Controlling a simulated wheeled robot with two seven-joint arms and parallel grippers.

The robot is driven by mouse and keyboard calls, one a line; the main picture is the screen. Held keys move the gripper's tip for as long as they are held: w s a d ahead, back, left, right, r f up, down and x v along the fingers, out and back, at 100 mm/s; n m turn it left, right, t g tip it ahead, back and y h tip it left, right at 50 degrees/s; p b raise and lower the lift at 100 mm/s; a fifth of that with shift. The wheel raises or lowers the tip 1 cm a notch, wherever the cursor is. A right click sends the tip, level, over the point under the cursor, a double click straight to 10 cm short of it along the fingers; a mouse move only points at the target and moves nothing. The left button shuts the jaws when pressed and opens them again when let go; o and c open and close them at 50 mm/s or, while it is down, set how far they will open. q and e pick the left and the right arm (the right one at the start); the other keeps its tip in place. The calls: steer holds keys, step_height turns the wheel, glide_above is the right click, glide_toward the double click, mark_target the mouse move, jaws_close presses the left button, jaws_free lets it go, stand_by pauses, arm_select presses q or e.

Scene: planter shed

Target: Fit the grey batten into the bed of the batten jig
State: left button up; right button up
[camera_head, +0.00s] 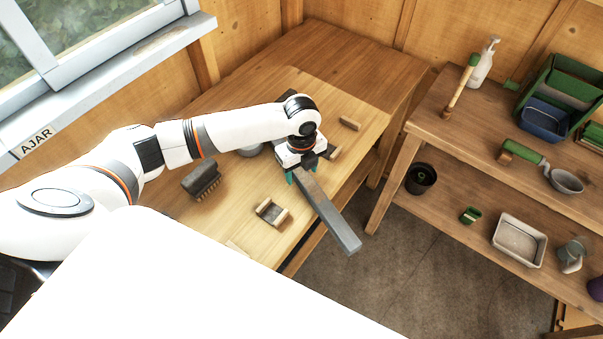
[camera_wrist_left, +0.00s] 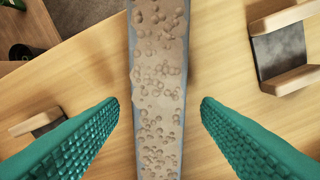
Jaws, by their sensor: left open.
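The long grey batten (camera_head: 333,223) lies on the workbench with one end sticking out past its front edge. In the left wrist view the batten (camera_wrist_left: 132,60) runs up the middle, its face mostly covered by a brown, bumpy layer. My left gripper (camera_head: 301,172) is over the batten, its teal fingers open on either side with clear gaps. A grey bed piece with wooden side blocks (camera_head: 271,212), seemingly part of the jig, sits left of the batten. A similar piece (camera_head: 332,153) is partly hidden behind my gripper. My right gripper is not in view.
A dark brush (camera_head: 202,180) and a small wooden block (camera_head: 350,123) lie on the workbench (camera_head: 225,215). A window sill is at the left. Shelves (camera_head: 430,125) with pots and trays stand at the right, across a floor gap.

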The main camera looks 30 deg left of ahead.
mark_target(302, 173)
arm_select(q)
steer(key=shift+f, duration=0.1)
steer(key=shift+c, duration=0.6)
jaws_close()
step_height(302, 173, up, 9)
steer(key=m+p, duration=0.7)
steer(key=m, duration=0.6)
steer(key=shift+m+p, duration=0.3)
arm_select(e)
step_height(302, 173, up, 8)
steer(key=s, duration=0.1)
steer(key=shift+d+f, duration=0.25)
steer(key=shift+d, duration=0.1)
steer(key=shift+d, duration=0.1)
